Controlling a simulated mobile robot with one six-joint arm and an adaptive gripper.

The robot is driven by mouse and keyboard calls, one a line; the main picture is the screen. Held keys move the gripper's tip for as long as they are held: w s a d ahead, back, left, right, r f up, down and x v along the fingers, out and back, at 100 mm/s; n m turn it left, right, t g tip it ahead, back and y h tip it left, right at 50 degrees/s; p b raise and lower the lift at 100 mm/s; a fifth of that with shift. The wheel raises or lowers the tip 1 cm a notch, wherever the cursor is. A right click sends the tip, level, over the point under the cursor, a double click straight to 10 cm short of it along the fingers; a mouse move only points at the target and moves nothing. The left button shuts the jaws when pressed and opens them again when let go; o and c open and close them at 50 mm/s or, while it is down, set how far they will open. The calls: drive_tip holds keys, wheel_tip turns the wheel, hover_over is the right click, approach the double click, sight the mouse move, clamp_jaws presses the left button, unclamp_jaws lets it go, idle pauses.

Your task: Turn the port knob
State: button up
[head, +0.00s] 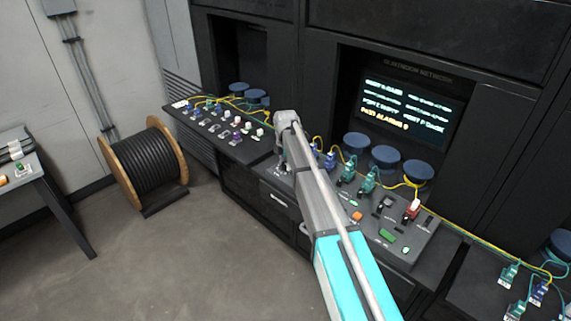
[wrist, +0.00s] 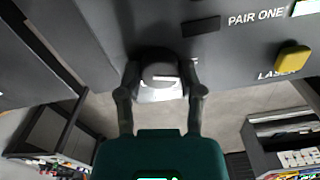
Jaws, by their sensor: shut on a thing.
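In the wrist view the port knob (wrist: 159,70), a dark round knob with a white mark, stands on the grey panel (wrist: 105,22). My gripper (wrist: 160,82) has one finger on each side of the knob and is shut on it. The label beside the knob is mostly hidden. In the head view my arm reaches over to the console (head: 428,238), and the knob and my gripper's fingertips are hidden behind the arm.
A yellow button (wrist: 292,59) marked LASER sits right of the knob in the wrist view. In the head view, green connectors (head: 348,170) with cables stand on the console, below a lit screen (head: 405,108). A cable spool (head: 145,165) stands left on open floor.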

drive_tip(key=m, duration=2.1)
drive_tip(key=shift+m, duration=0.3)
drive_tip(key=m, duration=0.3)
drive_tip(key=shift+m, duration=0.3)
drive_tip(key=m, duration=0.4)
drive_tip(key=o, duration=1.1)
drive_tip(key=shift+o, duration=0.2)
